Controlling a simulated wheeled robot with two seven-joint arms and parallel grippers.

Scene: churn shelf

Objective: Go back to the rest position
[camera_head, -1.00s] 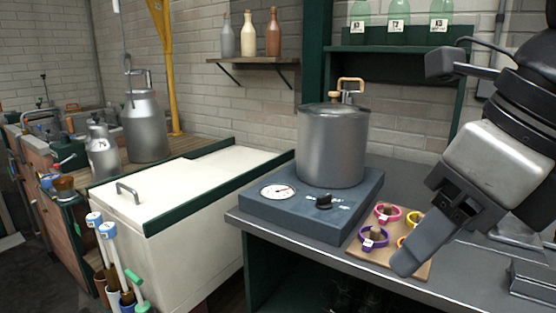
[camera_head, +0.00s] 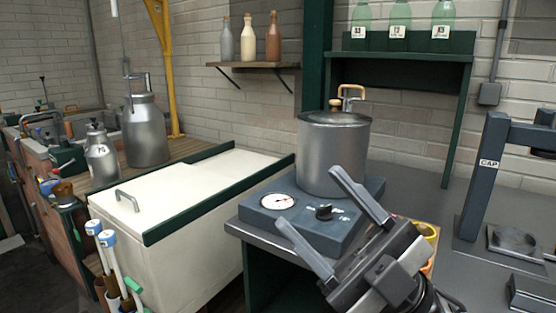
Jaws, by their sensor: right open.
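My right gripper (camera_head: 322,226) is low in front of the grey scale. Its two fingers are spread apart and nothing shows between them. My left gripper does not show. A metal pot (camera_head: 333,155) with a lid and a wooden-handled tap stands on the blue-grey scale (camera_head: 268,221), which has a round dial (camera_head: 277,201) and a black knob (camera_head: 324,212). The gripper hides the right front of the scale and most of the board with coloured rings; a yellow ring (camera_head: 426,231) shows beside it.
The grey bench (camera_head: 420,190) also carries a dark press marked CAP (camera_head: 487,165) at the right. A white chest (camera_head: 190,185) stands to the left, with metal churns (camera_head: 146,130) behind it. Bottles stand on a wall shelf (camera_head: 250,66) and a green rack (camera_head: 410,45).

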